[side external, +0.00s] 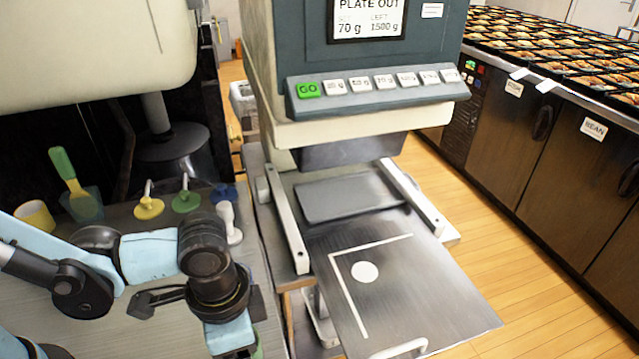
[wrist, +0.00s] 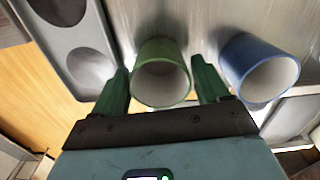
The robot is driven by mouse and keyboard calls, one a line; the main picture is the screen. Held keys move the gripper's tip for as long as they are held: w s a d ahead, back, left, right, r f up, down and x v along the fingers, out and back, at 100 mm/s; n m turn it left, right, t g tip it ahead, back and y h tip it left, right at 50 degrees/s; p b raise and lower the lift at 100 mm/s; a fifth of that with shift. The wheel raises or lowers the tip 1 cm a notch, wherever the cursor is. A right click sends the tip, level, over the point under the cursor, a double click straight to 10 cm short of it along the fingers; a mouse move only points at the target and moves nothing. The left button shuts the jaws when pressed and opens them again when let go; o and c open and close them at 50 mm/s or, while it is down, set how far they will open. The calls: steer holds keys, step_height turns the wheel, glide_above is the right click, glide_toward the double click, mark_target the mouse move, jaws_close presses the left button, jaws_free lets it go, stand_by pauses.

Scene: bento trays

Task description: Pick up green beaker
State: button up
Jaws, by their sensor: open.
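The green beaker (wrist: 160,58) shows in the wrist view with its white inside facing me. My gripper (wrist: 160,72) is open, with one green finger on each side of the beaker. The right finger lies between the green beaker and a blue beaker (wrist: 258,66). I cannot tell whether either finger touches the green beaker. In the side external view my gripper (side external: 236,342) is low at the bottom edge, and its fingers are mostly hidden. A bit of green shows beside it, too little to identify.
A grey tray with round hollows (wrist: 66,48) lies left of the fingers in the wrist view. In the side view, a dispensing machine (side external: 375,95) stands over a metal plate (side external: 430,290) to the right. A yellow cup (side external: 36,216) and coloured-base tools (side external: 149,207) stand at the back left.

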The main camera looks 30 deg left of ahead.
steer(key=shift+f, duration=0.95)
steer(key=c, duration=0.7)
